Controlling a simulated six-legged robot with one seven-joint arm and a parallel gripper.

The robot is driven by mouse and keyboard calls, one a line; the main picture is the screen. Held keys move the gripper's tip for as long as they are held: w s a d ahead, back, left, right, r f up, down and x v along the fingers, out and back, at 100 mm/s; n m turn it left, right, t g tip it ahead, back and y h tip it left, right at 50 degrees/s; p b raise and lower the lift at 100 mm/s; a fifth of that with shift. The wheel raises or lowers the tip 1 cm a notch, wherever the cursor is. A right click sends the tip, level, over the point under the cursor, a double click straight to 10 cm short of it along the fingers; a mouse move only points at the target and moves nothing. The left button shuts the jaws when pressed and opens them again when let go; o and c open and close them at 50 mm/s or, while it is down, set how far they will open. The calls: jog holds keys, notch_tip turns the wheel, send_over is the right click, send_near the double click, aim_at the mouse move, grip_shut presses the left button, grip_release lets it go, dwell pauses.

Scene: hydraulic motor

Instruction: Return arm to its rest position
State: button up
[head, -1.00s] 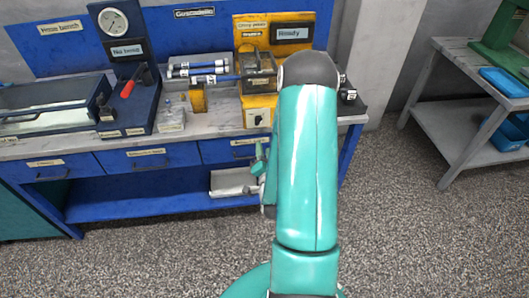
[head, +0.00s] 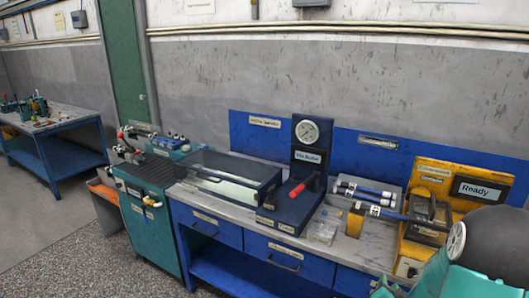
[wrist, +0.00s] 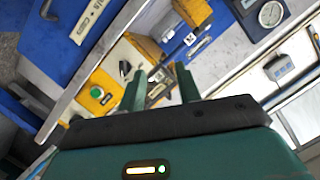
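My gripper (wrist: 162,84) shows in the wrist view as two green fingers set apart, with nothing seen held between them. It hangs above the workbench, tilted relative to it. In the head view my teal arm with its dark joint (head: 490,245) fills the lower right corner, and the gripper itself is not clearly made out there. The yellow unit (head: 428,222) with the "Ready" sign (head: 481,191) stands beside the arm. The same yellow unit shows beyond the fingers in the wrist view (wrist: 97,92).
The blue workbench (head: 215,232) carries a gauge stand (head: 307,165), a clear-lidded tray (head: 225,180) and cylinders (head: 368,195). A teal cabinet (head: 150,235) stands to its left. Another blue bench (head: 62,150) is at far left. Floor between them is clear.

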jog(key=s+a+r+n+g+y, duration=0.2)
jog(key=a+r+n+g+y, duration=0.35)
jog(key=a+r, duration=0.8)
jog(key=s+a+r+n+g, duration=0.1)
jog(key=s+a+r+n, duration=0.2)
jog(key=s, duration=0.6)
jog(key=s+a+r+n+g+y, duration=0.1)
jog(key=s+a+r+n+g, duration=0.1)
jog(key=s+a, duration=0.5)
jog(key=shift+s+a+r+n, duration=0.4)
jog(key=shift+s+r+n, duration=0.15)
jog(key=shift+s+r, duration=0.35)
